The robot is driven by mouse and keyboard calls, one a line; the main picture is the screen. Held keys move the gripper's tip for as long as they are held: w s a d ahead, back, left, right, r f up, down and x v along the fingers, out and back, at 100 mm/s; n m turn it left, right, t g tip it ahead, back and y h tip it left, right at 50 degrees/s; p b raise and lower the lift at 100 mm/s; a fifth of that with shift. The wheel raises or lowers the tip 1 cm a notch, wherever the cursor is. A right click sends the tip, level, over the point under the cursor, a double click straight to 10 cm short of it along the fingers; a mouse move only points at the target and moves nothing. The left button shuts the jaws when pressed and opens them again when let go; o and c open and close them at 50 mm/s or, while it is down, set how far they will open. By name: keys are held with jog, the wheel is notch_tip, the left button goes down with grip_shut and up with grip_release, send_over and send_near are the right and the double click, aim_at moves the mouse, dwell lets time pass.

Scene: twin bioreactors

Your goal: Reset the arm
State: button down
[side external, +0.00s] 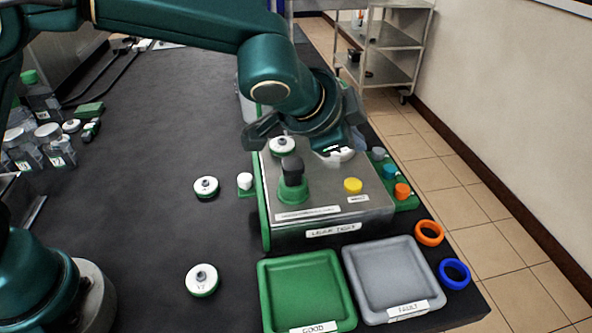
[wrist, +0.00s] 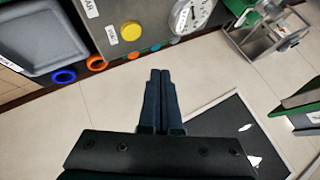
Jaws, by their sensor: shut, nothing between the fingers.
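My gripper (wrist: 161,100) is shut and empty in the wrist view, with its two dark fingers pressed together. In the side external view my teal arm reaches over from the upper left, and its wrist hangs above the back of the leak test box (side external: 332,232). The fingertips cannot be made out there. In the wrist view the fingers point toward the box's edge, with pale floor behind them. A round white gauge (wrist: 190,14) on the box shows just beyond the fingertips.
A green GOOD tray (side external: 262,290) and a grey FAULT tray (side external: 352,285) lie in front of the box. Orange (side external: 429,233) and blue (side external: 454,272) rings lie at the right edge. White-capped discs (side external: 202,280) sit left of the box. Bottles (side external: 48,140) stand far left.

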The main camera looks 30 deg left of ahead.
dwell(0.4)
jog(key=s+a+r+n+t+y, duration=0.1)
jog(key=s+a+r+n, duration=0.2)
jog(key=a+r, duration=0.35)
jog(key=s+a+r+n+y, duration=0.1)
jog(key=s+a+r+n, duration=0.25)
jog(key=a, duration=0.55)
jog(key=s+a+f+n+g, duration=0.1)
jog(key=s+f, duration=0.3)
jog(key=s, duration=0.4)
jog(key=s+a+f+n+g, duration=0.2)
jog(key=s+f+n+g, duration=0.1)
jog(key=s, duration=0.6)
jog(key=shift+s+a+f+h, duration=0.15)
jog(key=shift+a+f+h, duration=0.15)
jog(key=shift+f, duration=0.45)
